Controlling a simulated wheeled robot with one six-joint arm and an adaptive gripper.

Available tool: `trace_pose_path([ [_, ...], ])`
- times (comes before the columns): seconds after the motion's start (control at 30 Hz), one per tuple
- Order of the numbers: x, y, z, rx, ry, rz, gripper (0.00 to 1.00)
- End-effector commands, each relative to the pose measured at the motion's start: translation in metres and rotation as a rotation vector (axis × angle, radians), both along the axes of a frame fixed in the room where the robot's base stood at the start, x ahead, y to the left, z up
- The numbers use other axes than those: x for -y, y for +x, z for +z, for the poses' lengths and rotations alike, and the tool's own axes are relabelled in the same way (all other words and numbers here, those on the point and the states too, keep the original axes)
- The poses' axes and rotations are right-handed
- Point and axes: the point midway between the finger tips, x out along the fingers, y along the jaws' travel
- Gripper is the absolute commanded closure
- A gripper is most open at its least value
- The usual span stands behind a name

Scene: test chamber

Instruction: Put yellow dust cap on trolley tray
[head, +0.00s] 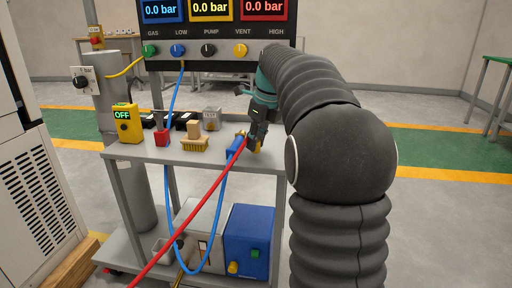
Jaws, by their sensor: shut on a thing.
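My gripper (257,137) is over the right part of the trolley tray (132,153), the grey top shelf. It is shut on a small yellow piece (258,148), which looks like the yellow dust cap and is mostly hidden by the fingers. I cannot tell whether the piece touches the tray. A blue fitting (235,145) with some yellow on it lies beside the fingertips, and a red hose (200,206) runs down to the left from there.
The tray also holds a yellow "OFF" meter (127,124), a red-based clamp (161,134), a yellow brush (194,145) and a grey block (211,118). A blue hose (221,205) hangs in front. The gauge panel (209,49) stands behind. The front left of the tray is clear.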

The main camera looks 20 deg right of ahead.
Motion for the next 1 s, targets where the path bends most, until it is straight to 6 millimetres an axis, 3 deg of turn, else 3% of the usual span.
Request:
trace_pose_path([
  [0.1, 0.000, -0.001, -0.014, 0.000, 0.001, 0.000, 1.00],
  [0.27, 0.000, 0.000, -0.013, 0.000, 0.000, 0.000, 1.00],
  [0.3, 0.000, 0.000, -0.013, 0.000, 0.000, 0.000, 0.73],
  [0.4, 0.000, 0.000, -0.013, 0.000, 0.000, 0.000, 0.51],
  [0.77, 0.001, -0.001, -0.009, 0.001, 0.000, 0.000, 0.51],
  [1.0, 0.005, -0.007, 0.025, 0.004, -0.002, -0.001, 0.51],
])
